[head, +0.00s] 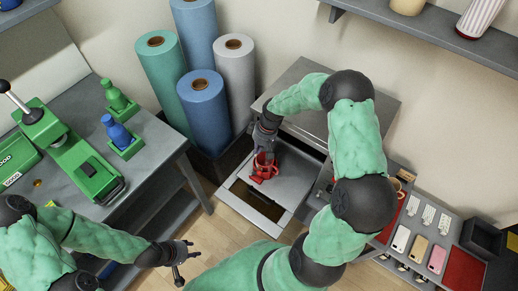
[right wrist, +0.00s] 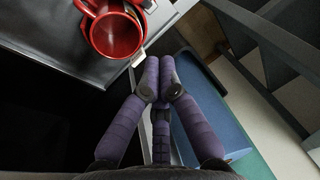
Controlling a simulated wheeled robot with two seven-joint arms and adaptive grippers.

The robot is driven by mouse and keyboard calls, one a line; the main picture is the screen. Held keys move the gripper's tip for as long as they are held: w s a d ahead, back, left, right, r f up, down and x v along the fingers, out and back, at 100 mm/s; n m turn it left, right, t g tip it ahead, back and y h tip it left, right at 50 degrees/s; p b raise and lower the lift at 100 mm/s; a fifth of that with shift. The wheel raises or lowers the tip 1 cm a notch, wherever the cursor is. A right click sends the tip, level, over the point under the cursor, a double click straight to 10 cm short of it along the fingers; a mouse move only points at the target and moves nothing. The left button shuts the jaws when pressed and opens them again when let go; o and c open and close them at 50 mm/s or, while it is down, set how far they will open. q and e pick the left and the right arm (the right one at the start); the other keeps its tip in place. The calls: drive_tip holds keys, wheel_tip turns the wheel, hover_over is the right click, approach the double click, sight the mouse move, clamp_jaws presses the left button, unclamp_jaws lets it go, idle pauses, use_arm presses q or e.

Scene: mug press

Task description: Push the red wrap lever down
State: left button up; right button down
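A red mug-like piece (head: 262,178) sits on the grey flat top of a low unit in the middle of the head view. In the right wrist view it is a round red mug (right wrist: 114,36) with a handle, at upper left, with more red beside it. I cannot make out a separate red wrap lever. My right gripper (head: 264,152) points down just over the red piece and partly hides it; contact cannot be told. In the right wrist view its purple fingertips (right wrist: 160,60) are together, with nothing visible between them. My left gripper (head: 188,258) is open and empty above the floor.
A green press (head: 70,155) with a black-knobbed lever stands on the left table, near green and blue bottles. Tall rolls (head: 205,112) stand behind the low unit. A shelf with phones (head: 420,247) is at right. Wooden floor is clear between table and unit.

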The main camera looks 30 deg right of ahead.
drive_tip(key=b, duration=0.2)
hover_over(256, 173)
drive_tip(key=w, duration=0.3)
wheel_tip(256, 173, down, 7)
drive_tip(key=shift+s+d+f+b, duration=0.2)
drive_tip(key=shift+s+f+b, duration=0.1)
drive_tip(key=shift+s+f, duration=0.3)
drive_tip(key=shift+s+d+f+b, duration=0.2)
drive_tip(key=shift+s+f+b, duration=0.1)
drive_tip(key=shift+s+f, duration=0.3)
drive_tip(key=shift+s+r, duration=0.1)
